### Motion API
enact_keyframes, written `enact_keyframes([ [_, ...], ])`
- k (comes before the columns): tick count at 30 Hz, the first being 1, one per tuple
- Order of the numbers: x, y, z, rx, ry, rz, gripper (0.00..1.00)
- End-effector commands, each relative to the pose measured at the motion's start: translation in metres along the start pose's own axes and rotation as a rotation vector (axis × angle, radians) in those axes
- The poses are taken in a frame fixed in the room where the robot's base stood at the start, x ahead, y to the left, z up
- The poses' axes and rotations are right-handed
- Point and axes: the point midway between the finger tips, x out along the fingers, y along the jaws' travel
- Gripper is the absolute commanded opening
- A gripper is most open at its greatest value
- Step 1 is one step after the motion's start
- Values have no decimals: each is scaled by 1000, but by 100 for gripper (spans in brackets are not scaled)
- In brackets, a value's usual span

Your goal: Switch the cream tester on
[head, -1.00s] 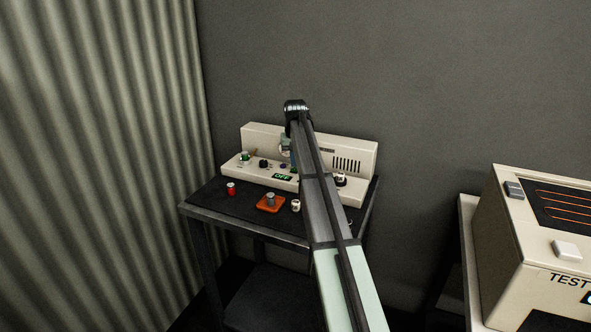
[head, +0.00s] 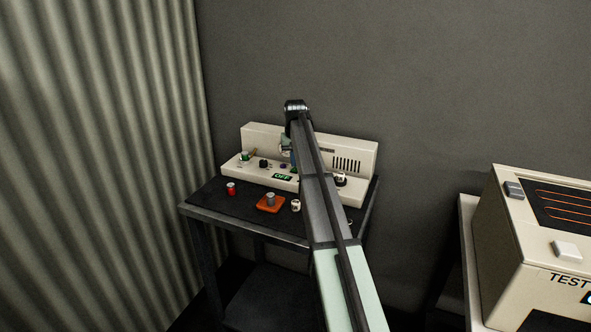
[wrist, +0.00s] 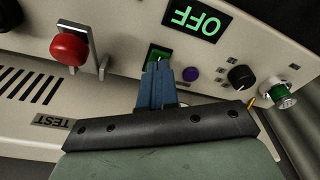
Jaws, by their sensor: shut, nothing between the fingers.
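The cream tester (head: 357,146) stands at the back of a dark table against the wall. Its green-lit display (head: 282,177) reads OFF; in the wrist view the display (wrist: 195,20) appears upside down. My gripper (wrist: 159,66) is shut and empty, its blue fingers pointing at the panel. The fingertips are at a green rocker-like switch (wrist: 153,53) and cover part of it. I cannot tell whether they touch it. In the head view my arm hides much of the gripper and the panel's middle.
A red lever (wrist: 69,48), a purple button (wrist: 191,74) and a black knob (wrist: 241,77) flank the switch. A red can-like part (head: 231,188), an orange tray (head: 264,207) and a small white part (head: 296,205) lie in front of the tester. Another cream machine (head: 500,260) stands right.

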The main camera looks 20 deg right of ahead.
Motion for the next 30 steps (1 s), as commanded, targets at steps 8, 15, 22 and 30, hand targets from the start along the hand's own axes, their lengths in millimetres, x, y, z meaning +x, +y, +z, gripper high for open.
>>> enact_keyframes([
  [8, 0, 0, 0, 0, 0, 0, 0],
  [15, 0, 0, 0, 0, 0, 0, 0],
  [22, 3, 0, 0, 0, 0, 0, 0],
  [30, 6, 0, 1, 0, 0, 0, 0],
])
